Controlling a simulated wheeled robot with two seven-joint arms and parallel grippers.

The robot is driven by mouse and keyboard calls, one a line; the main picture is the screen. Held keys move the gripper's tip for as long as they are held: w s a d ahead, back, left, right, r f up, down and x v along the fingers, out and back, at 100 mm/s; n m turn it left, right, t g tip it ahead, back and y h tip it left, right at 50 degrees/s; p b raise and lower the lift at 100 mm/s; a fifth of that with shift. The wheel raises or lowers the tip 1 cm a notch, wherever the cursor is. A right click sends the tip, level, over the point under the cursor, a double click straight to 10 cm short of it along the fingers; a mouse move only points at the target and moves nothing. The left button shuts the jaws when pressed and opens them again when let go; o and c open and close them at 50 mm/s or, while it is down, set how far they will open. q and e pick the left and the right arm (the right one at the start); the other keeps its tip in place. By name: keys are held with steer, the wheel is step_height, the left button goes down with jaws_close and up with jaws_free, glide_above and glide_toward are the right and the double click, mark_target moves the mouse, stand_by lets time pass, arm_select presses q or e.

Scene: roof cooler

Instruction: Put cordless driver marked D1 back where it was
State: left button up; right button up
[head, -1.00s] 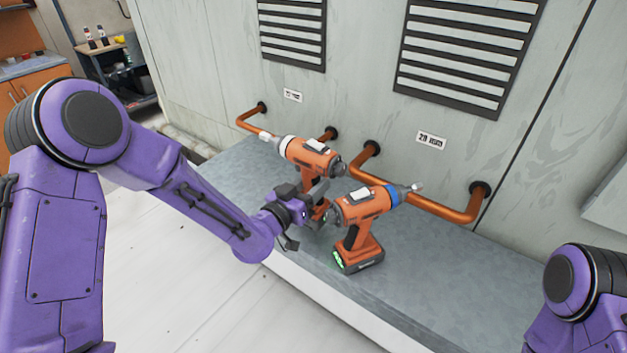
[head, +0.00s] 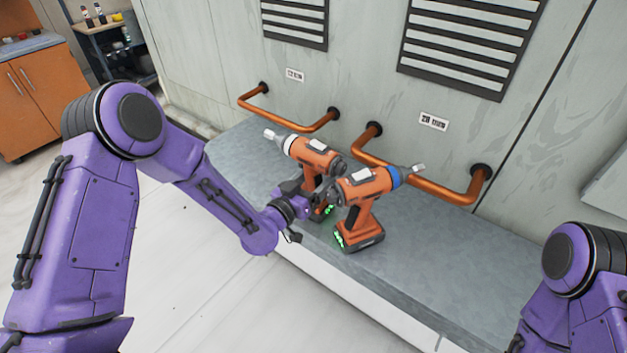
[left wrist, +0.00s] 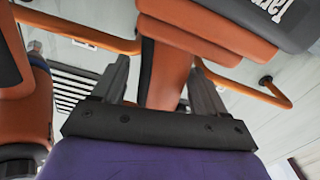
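Two orange cordless drivers are at the counter's front half. One has a white collar (head: 312,154); the other has a blue collar (head: 366,184) and stands upright to its right. I cannot read a D1 mark on either. My left gripper (head: 315,200) is shut on the white-collar driver's handle, which also shows between the fingers in the left wrist view (left wrist: 165,75). Its foot is partly hidden, and I cannot tell whether it touches the counter. The blue-collar driver is at the left edge there (left wrist: 25,105). My right gripper is out of view.
The grey counter (head: 455,265) has free room to the right. Copper pipes (head: 425,185) run along the wall (head: 560,130) behind the drivers, below small labels (head: 433,121) and vents (head: 465,45). The two drivers stand close together. An orange cabinet (head: 40,95) is far left.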

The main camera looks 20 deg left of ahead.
arm_select(q)
steer(key=b+v, duration=0.4)
steer(key=v, duration=0.8)
steer(key=shift+b, duration=0.35)
steer(key=s+a+f+n+g+y, duration=0.25)
steer(key=s+f, duration=0.25)
steer(key=f, duration=0.3)
steer(key=s+a+f+n+g+y, duration=0.15)
steer(key=s+f+g, duration=0.25)
steer(key=f, duration=0.4)
steer(key=s+a+f+n+g+y, duration=0.25)
steer(key=s+f, duration=0.25)
steer(key=f, duration=0.3)
steer(key=s+a+f+n+g+y, duration=0.2)
steer(key=s+a+f+g+y, duration=0.1)
steer(key=s, duration=0.9)
step_height(320, 180, down, 3)
steer(key=shift+a+r+g, duration=0.1)
steer(key=shift+a+g, duration=0.1)
steer(key=shift+g, duration=0.7)
